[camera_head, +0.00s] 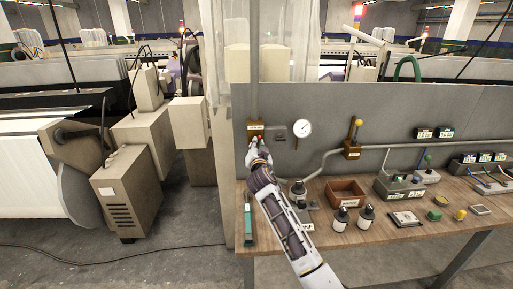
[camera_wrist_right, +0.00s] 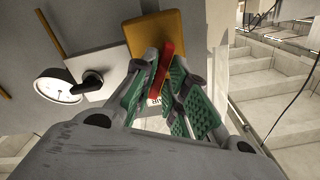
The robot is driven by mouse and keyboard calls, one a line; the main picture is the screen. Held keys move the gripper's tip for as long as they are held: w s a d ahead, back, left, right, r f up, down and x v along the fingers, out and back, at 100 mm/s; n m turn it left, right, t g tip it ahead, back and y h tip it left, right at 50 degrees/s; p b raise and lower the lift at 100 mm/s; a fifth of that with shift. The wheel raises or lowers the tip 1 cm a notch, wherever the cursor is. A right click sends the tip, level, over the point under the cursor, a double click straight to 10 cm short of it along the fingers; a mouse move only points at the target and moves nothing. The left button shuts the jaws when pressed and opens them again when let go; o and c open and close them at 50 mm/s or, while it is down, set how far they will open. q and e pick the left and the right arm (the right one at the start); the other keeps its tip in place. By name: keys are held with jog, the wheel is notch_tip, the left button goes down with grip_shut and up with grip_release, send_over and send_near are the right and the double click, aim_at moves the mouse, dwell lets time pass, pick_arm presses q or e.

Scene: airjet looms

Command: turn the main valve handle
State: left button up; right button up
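The main valve is a yellow-brown block (camera_wrist_right: 155,35) with a red handle (camera_wrist_right: 162,72) in the right wrist view. In the head view the valve block (camera_head: 255,127) sits on the grey panel, left of a round gauge. My right gripper (camera_head: 256,143) is directly in front of it and hides much of the handle. In the right wrist view its green-padded fingers (camera_wrist_right: 164,82) are apart on either side of the red handle. I cannot tell whether either pad touches it. My left gripper is not in view.
A white gauge (camera_head: 302,128) and a second valve with a yellow knob (camera_head: 352,150) are on the panel to the right. Below is a wooden bench (camera_head: 322,262) with bottles (camera_head: 340,219), a brown bin (camera_head: 346,194) and small devices. A loom cabinet (camera_head: 125,195) stands at left.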

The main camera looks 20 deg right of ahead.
jog(key=shift+o, duration=0.8)
jog(key=shift+s, duration=0.15)
jog(key=shift+v, duration=0.9)
